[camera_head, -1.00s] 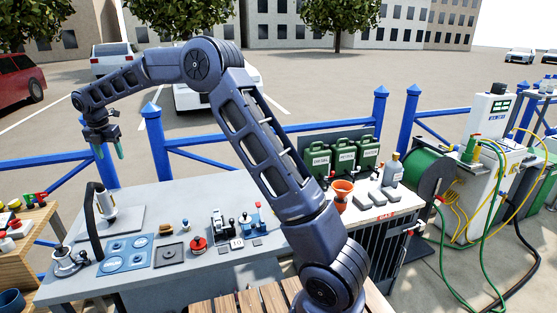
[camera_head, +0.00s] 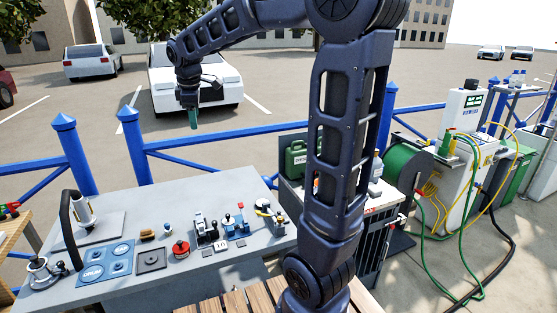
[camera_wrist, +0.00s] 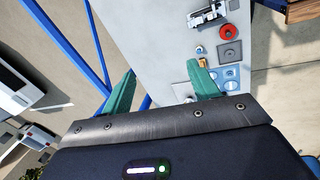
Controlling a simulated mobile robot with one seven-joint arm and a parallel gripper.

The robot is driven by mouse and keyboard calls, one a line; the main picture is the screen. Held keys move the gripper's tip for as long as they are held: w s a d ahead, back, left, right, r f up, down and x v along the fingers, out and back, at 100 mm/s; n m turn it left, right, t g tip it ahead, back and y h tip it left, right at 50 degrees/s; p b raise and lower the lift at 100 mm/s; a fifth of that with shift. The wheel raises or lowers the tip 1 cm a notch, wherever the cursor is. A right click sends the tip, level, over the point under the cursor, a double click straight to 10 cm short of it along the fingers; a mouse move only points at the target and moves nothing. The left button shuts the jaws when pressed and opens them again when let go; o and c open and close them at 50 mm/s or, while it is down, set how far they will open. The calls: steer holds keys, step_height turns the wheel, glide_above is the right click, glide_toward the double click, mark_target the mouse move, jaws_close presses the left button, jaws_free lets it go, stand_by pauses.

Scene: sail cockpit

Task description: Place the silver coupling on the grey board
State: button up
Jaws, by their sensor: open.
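My gripper (camera_head: 193,117) is open and empty, with green fingers, held high beyond the far edge of the grey table. In the wrist view its fingers (camera_wrist: 162,88) are spread apart, with nothing between them but table edge and ground below. A silver upright piece (camera_head: 85,207) stands on a flat grey board (camera_head: 112,226) at the table's left. Another silver fitting (camera_head: 40,271) sits at the front left corner. I cannot tell which silver piece is the coupling. A smaller dark grey square plate (camera_head: 151,259) lies right of the blue panel.
The table also holds a blue panel (camera_head: 105,264), a red knob (camera_head: 181,249), lever blocks (camera_head: 205,229) and a black curved post (camera_head: 70,230). Blue railings (camera_head: 220,150) run behind. A green can (camera_head: 296,159) and hose reel (camera_head: 402,172) stand right. The table's back middle is clear.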

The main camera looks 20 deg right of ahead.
steer(key=s+d+f+m, duration=0.4)
steer(key=s+d+m, duration=0.4)
steer(key=s, duration=0.4)
steer(key=s+d+f+m+t, duration=0.1)
steer(key=s+d+f+m, duration=0.3)
steer(key=s+d+m, duration=0.3)
steer(key=s+d, duration=0.4)
steer(key=s, duration=0.1)
steer(key=shift+s+f+m, duration=0.15)
steer(key=shift+s+m, duration=0.15)
steer(key=shift+m, duration=0.1)
